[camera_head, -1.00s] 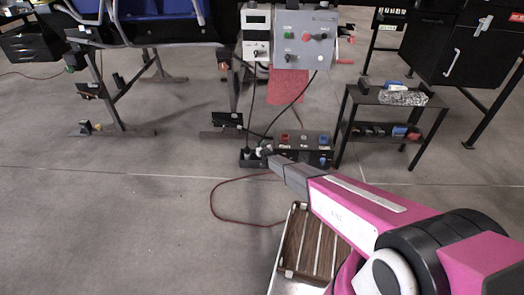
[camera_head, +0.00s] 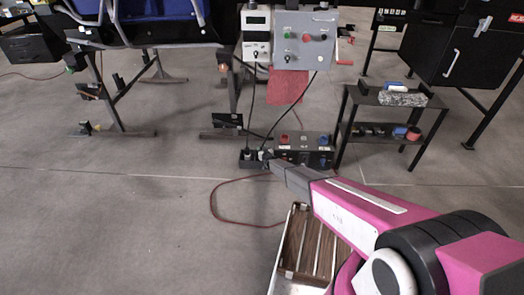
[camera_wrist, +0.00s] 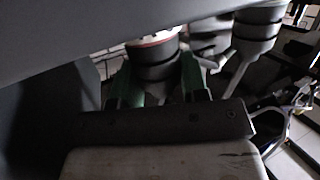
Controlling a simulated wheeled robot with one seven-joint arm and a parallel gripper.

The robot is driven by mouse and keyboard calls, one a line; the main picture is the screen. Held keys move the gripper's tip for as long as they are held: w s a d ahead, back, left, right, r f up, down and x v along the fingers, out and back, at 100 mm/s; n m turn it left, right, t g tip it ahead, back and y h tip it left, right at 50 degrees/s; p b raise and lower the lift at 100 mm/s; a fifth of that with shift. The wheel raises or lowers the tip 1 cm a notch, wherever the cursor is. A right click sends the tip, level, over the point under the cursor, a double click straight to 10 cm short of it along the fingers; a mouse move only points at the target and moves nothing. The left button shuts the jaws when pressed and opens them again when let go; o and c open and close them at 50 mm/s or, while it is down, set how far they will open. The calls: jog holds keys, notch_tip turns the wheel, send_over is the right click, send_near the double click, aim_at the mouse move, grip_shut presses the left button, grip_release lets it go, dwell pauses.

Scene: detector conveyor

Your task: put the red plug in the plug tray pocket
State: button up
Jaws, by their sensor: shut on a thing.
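In the head view my arm reaches to the floor group in the middle, with my gripper (camera_head: 267,157) at its far tip beside a low black socket box (camera_head: 249,160). In the wrist view my gripper (camera_wrist: 158,85) has its green fingers shut on a dark round plug-like thing (camera_wrist: 155,68) with a pale top and a reddish rim. Its lower part is hidden. A dark labelled box (camera_head: 304,158) stands just right of the gripper. A small red piece (camera_head: 284,138) and a blue piece (camera_head: 323,139) show on its top. I cannot tell which part is the tray pocket.
Black cables hang from a grey control panel (camera_head: 304,40) to the socket box. A red cable (camera_head: 214,203) loops on the floor. A small black shelf table (camera_head: 391,100) stands at right. A slatted tray (camera_head: 303,250) lies below my arm.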

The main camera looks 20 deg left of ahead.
jog(key=shift+f, duration=0.15)
jog(key=o, duration=1)
